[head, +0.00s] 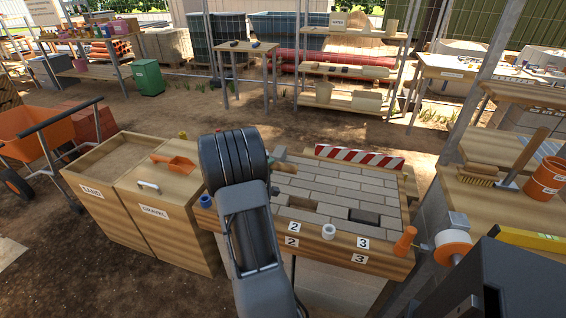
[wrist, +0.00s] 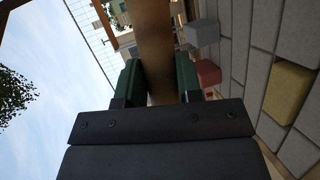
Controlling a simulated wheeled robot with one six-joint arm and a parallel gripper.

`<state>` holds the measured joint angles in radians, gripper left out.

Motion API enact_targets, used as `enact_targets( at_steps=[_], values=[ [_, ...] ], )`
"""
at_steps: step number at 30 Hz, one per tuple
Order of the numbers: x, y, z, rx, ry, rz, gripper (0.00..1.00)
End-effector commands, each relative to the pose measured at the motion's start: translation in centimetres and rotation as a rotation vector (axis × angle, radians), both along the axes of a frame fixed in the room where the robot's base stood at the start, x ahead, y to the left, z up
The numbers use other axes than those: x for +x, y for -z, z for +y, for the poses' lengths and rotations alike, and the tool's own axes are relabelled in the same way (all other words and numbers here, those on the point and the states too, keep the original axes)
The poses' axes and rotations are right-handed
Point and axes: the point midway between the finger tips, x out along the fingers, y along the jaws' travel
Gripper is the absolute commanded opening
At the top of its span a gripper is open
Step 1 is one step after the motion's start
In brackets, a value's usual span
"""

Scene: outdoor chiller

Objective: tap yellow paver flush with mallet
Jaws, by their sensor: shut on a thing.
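My gripper (wrist: 159,82) is shut on a brown wooden handle, the mallet's (wrist: 155,45), which runs up out of the top of the wrist view between the green fingers. I cannot make out the mallet head there. The yellow paver (wrist: 290,90) is at the right of the wrist view, among grey pavers, apart from my gripper. A side face of it shows, so it looks raised above its neighbours. In the head view my arm hides the gripper and I cannot find the yellow paver. The grey paved bed (head: 345,186) lies just right of my arm.
The bed has an open slot (head: 301,203) and a dark recess (head: 364,216). A red-and-white barrier (head: 358,159) stands along its back edge. The gravel bin (head: 160,205) is left of my arm.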

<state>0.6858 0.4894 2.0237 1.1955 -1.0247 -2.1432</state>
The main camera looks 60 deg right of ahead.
Motion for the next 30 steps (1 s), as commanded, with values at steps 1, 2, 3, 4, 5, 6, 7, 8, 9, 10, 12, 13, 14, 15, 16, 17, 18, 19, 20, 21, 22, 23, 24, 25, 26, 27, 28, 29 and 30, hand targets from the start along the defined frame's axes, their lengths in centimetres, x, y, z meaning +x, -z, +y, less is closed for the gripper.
enact_targets(
  at_steps=[1,2,3,4,5,6,7,8,9,10,12,13,14,15,16,17,18,19,20,21,22,23,24,25,26,27,28,29,30],
  values=[
    [-1.1,-0.8,-0.8,-0.006,0.046,-0.012,0.00],
    [-1.7,-1.0,-1.1,-0.007,0.069,-0.015,0.00],
    [-2.4,-1.2,-1.5,-0.006,0.097,-0.017,0.00],
    [-2.8,-1.4,-1.8,-0.007,0.115,-0.018,0.00],
    [-3.2,-1.5,-2.0,-0.005,0.131,-0.020,0.00],
    [-3.7,-1.6,-2.2,-0.006,0.148,-0.022,0.00],
    [-4.0,-1.7,-2.4,-0.006,0.158,-0.024,0.00],
    [-4.2,-1.8,-2.5,-0.006,0.168,-0.026,0.00],
    [-4.5,-1.9,-2.6,-0.007,0.179,-0.026,0.00],
    [-4.6,-1.9,-2.6,-0.007,0.183,-0.027,0.00],
    [-4.8,-2.0,-2.7,-0.008,0.190,-0.027,0.00],
    [-4.8,-2.0,-2.7,-0.007,0.192,-0.027,0.00],
    [-4.8,-2.0,-2.8,-0.007,0.192,-0.027,0.00],
    [-4.8,-2.0,-2.8,-0.007,0.193,-0.027,0.00],
    [-4.8,-2.0,-2.8,-0.007,0.192,-0.027,0.00],
    [-4.8,-2.0,-2.7,-0.007,0.192,-0.027,0.00],
    [-4.8,-2.0,-2.7,-0.007,0.192,-0.027,0.00],
    [-4.8,-2.0,-2.7,-0.007,0.192,-0.027,0.00],
    [-4.8,-2.0,-2.7,-0.007,0.192,-0.027,0.00],
    [-4.8,-2.0,-2.7,-0.007,0.192,-0.027,0.00],
    [-4.8,-2.0,-2.7,-0.007,0.191,-0.026,0.00],
    [-4.8,-2.1,-2.7,-0.007,0.191,-0.025,0.00],
    [-4.8,-2.1,-2.7,-0.007,0.190,-0.021,0.00],
    [-4.8,-2.1,-2.7,-0.008,0.189,-0.018,0.00],
    [-4.8,-2.2,-2.7,-0.007,0.188,-0.013,0.00],
    [-4.8,-2.3,-2.7,-0.008,0.186,-0.005,0.00],
    [-4.8,-2.3,-2.7,-0.008,0.183,0.003,0.00],
    [-4.8,-2.4,-2.7,-0.009,0.180,0.012,0.00],
    [-4.7,-2.4,-2.7,-0.009,0.175,0.028,0.00]
  ],
)
